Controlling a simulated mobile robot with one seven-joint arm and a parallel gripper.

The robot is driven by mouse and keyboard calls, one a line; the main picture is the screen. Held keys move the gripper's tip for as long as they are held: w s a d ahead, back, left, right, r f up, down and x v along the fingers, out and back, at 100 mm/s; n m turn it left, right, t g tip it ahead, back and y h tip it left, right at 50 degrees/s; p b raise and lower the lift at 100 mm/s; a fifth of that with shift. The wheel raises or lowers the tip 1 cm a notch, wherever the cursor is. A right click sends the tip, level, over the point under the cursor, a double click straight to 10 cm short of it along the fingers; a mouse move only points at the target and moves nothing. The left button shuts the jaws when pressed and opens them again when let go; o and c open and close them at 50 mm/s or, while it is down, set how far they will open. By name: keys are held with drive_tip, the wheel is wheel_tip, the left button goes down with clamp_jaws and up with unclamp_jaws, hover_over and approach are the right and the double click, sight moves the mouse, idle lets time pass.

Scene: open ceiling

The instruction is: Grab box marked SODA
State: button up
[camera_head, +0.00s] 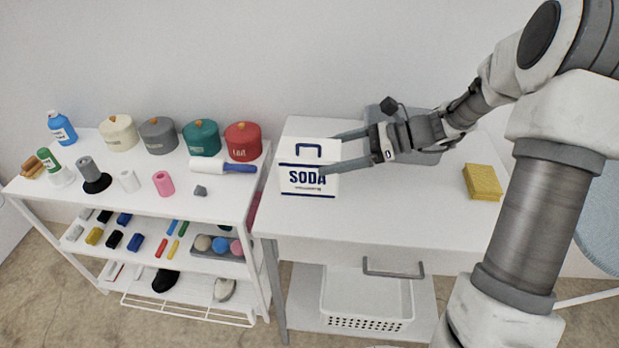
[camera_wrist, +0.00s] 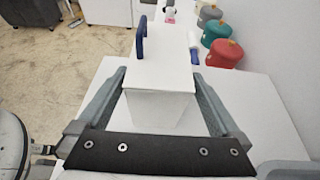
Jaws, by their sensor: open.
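The white box marked SODA (camera_head: 310,181), with blue lettering and a blue handle, stands upright at the left end of the white table (camera_head: 390,215). My gripper (camera_head: 335,153) is open and reaches in from the right, level with the box. In the wrist view the box (camera_wrist: 158,85) sits between the two spread fingers of my gripper (camera_wrist: 160,95), one finger along each side. I cannot tell whether either finger touches it. The blue handle (camera_wrist: 141,38) shows at the far upper left of the box.
A white shelf (camera_head: 215,205) at left holds several lidded canisters, including a red one (camera_head: 242,140), and a lint roller (camera_head: 222,167). A yellow sponge-like block (camera_head: 482,181) lies on the table's right. A grey item (camera_head: 425,150) is behind my gripper. A white basket (camera_head: 367,300) sits below.

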sight(309, 158)
drive_tip(key=b+x, duration=0.1)
drive_tip(key=x, duration=0.1)
drive_tip(key=b+x, duration=0.1)
drive_tip(key=x, duration=0.2)
drive_tip(key=shift+a+r, duration=0.2)
drive_tip(key=shift+a, duration=0.05)
drive_tip(key=shift+r, duration=0.1)
clamp_jaws()
